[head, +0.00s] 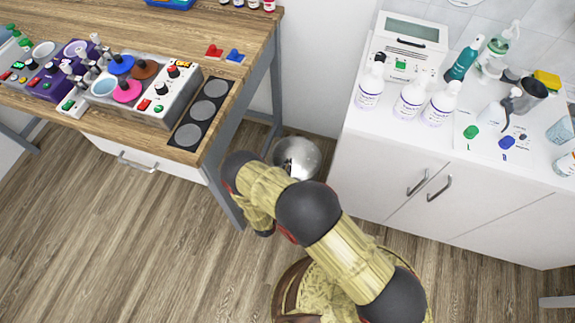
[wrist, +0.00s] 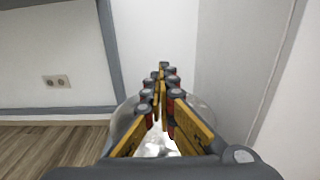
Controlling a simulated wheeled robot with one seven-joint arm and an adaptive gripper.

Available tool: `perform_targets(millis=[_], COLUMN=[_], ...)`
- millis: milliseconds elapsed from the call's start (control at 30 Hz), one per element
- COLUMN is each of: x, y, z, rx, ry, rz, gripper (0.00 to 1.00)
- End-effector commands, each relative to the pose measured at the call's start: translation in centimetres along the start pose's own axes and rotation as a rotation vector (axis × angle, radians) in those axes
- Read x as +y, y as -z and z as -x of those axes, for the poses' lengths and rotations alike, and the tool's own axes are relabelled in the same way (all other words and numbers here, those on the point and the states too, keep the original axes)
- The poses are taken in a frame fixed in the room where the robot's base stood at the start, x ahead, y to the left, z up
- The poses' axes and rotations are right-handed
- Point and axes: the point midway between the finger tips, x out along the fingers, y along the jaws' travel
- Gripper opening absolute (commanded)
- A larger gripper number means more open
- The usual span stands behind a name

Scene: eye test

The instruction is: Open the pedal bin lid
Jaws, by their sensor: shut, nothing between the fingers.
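The pedal bin (head: 298,157) is a shiny metal round shape on the floor, between the wooden table and the white cabinet. Its rounded top looks shut, but my arm covers part of it and its pedal does not show. In the wrist view the bin (wrist: 124,115) is a pale rounded shape behind and below my fingers. My gripper (wrist: 162,72) has its yellow and dark fingers together at the tips with nothing between them. It points across the bin towards the wall; whether it touches the bin I cannot tell. In the head view my arm hides the fingers.
The wooden table (head: 225,70) with its grey leg stands left of the bin. The white cabinet (head: 385,175), topped with bottles, stands close on the right. The gap between them is narrow. Wooden floor (head: 120,240) is clear at the lower left.

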Motion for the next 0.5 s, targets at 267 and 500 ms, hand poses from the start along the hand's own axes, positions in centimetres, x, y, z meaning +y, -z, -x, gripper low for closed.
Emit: perform_targets(millis=[267, 500], x=[0.0, 0.0], y=[0.0, 0.0], z=[0.0, 0.0], rx=[0.0, 0.0], ry=[0.0, 0.0], rz=[0.0, 0.0], gripper=[0.12, 0.25])
